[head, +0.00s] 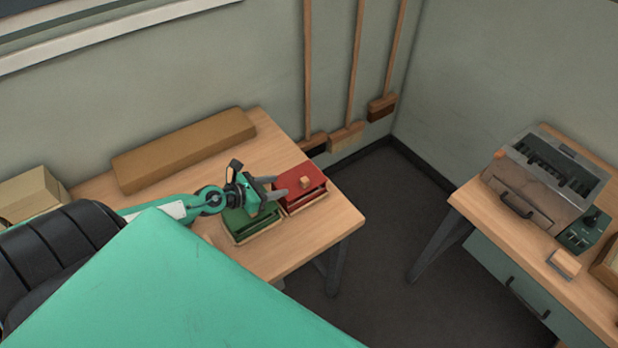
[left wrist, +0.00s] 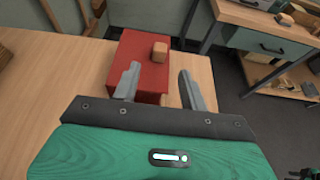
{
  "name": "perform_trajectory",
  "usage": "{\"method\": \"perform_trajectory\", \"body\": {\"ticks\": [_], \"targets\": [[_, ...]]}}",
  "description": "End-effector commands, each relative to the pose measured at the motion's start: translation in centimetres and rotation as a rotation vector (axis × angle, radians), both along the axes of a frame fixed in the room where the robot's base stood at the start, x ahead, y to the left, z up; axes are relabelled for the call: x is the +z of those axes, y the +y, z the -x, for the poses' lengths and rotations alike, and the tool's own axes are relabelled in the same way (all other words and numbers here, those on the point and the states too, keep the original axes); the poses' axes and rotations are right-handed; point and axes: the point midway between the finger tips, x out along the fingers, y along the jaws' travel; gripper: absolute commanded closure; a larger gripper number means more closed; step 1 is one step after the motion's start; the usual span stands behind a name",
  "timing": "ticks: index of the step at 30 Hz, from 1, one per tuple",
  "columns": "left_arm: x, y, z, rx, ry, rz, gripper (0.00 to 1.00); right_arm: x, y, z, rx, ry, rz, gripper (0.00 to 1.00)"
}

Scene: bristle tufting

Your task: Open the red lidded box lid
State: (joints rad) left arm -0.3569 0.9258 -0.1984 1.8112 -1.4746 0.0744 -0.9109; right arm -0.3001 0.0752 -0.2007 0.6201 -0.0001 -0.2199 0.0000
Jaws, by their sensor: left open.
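The red lidded box (head: 295,183) sits near the right end of the left workbench, with its lid down. A small wooden block-like knob (head: 305,182) stands on the lid; it also shows in the left wrist view (left wrist: 159,52). My left gripper (head: 279,187) is open and empty, at the left side of the red box. In the left wrist view its two fingers (left wrist: 157,84) point toward the red lid (left wrist: 135,50), with the knob ahead, between their lines. I cannot tell whether the fingers touch the lid. My right gripper is not in view.
A green box (head: 250,225) stands left of the red box, partly under my left gripper. A long brown carton (head: 184,150) lies at the back of the bench. Brooms (head: 346,137) lean on the wall. A second bench (head: 468,200) on the right bears a metal machine (head: 535,185).

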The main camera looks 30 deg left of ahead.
Motion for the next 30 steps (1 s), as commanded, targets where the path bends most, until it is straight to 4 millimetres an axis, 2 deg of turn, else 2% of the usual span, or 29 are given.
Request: {"method": "perform_trajectory", "body": {"ticks": [11,24,30], "targets": [[-1.5,-1.8,-4.1,0.005,-0.003,0.008,0.56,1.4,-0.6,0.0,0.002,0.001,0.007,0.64],[-4.2,-4.1,-9.8,0.005,-0.002,0.009,0.56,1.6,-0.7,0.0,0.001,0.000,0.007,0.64],[-4.8,-4.7,-10.9,0.003,0.000,0.008,0.56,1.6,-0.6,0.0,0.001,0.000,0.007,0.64]]}}
